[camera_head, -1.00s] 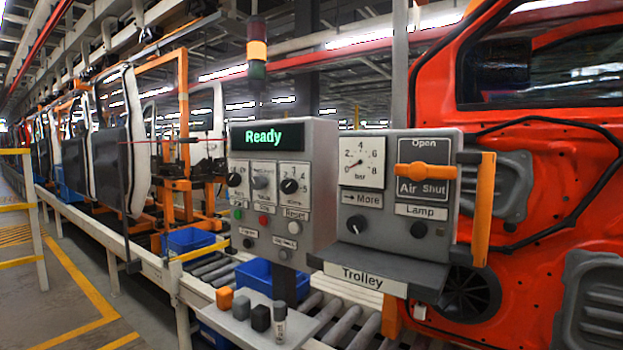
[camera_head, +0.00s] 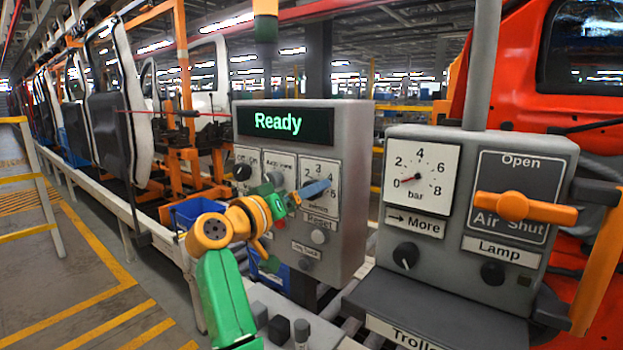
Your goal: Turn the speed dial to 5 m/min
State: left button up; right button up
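The grey control box (camera_head: 352,150) stands left of centre, with a green "Ready" display (camera_head: 285,124). The speed dial's scale plate (camera_head: 318,170) is on the right of its front, with printed numbers such as 2, 3, 4 and 5 around it. My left arm comes up from the lower left, and its blue-tipped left gripper (camera_head: 315,190) is at this dial. The gripper covers most of the dial knob, so its pointer is hidden. I cannot tell whether the fingers touch the knob or are shut on it. My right gripper is out of view.
Another knob (camera_head: 243,172) and a Reset button (camera_head: 319,237) are close to my gripper on the same panel. The trolley panel (camera_head: 425,255) with gauge (camera_head: 422,180) and orange air handle (camera_head: 525,208) stands at right. Small blocks (camera_head: 279,329) sit on a shelf below.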

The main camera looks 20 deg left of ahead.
pick_arm(q)
jog(key=shift+w+d, duration=0.15)
jog(key=shift+w, duration=0.3)
jog(key=shift+w+a+f, duration=0.3)
jog(key=shift+w+f, duration=0.1)
jog(key=shift+w, duration=0.1)
jog(key=shift+c, duration=0.2)
jog(key=shift+s+d+r, duration=0.1)
jog(key=shift+s, duration=0.05)
jog(key=c, duration=0.7)
grip_shut()
jog(key=shift+m+b, duration=2.05)
jog(key=shift+m, duration=2.85)
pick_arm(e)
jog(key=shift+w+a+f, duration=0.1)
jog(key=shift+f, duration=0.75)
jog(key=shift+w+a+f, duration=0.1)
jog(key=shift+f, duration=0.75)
